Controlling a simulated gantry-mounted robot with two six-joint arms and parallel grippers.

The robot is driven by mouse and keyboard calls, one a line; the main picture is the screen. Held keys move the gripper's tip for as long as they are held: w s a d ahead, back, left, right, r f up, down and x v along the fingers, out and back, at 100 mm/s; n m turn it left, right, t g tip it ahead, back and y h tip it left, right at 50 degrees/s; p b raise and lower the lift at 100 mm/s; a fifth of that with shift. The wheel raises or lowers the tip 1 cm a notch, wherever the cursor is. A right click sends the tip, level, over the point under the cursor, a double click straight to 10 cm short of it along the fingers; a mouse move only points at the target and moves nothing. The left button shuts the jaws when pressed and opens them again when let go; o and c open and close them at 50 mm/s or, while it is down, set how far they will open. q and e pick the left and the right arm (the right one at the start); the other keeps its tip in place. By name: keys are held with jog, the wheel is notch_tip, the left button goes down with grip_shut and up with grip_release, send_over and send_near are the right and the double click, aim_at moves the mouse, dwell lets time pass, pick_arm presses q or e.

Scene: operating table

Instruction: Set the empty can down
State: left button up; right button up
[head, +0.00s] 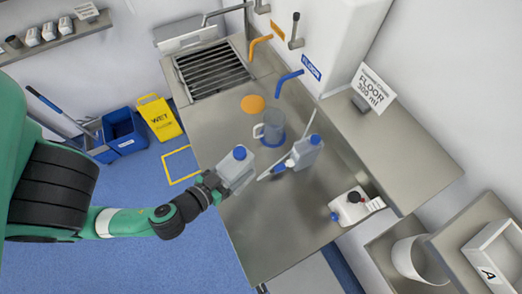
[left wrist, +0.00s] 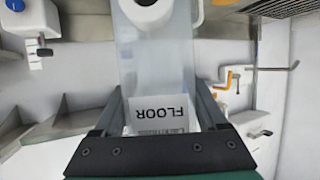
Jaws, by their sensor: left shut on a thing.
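My left gripper (head: 218,186) is shut on a translucent can (head: 236,170) with a blue top in the head view. The can appears over the left part of the steel table (head: 270,225), close to its edge. I cannot tell whether its base touches the steel. In the left wrist view the can (left wrist: 160,70) stands between the two fingers (left wrist: 165,115), with a white FLOOR label facing the camera. The label's text reads upside down. My right gripper is not in view.
A clear jug (head: 271,125) and a blue-capped bottle (head: 307,153) stand right of the held can, with a pale stick-like thing beside them. A white can (head: 350,207) sits farther right. Bare steel lies in front. A yellow wet-floor sign (head: 158,117) stands left, on the floor.

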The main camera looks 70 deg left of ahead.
pick_arm(q)
jog(key=shift+w+a+f+b, duration=0.7)
jog(key=shift+a+f+b, duration=0.2)
jog(key=shift+b, duration=1.3)
jog(key=shift+w+a+f+b, duration=0.25)
jog(key=shift+w+a+b, duration=0.55)
jog(key=shift+w+a, duration=0.1)
jog(key=w+a+f+b, duration=0.4)
jog(key=w+a+f, duration=0.2)
jog(key=f, duration=0.4)
jog(key=shift+w+a+f, duration=0.25)
jog(key=shift+w+f, duration=0.05)
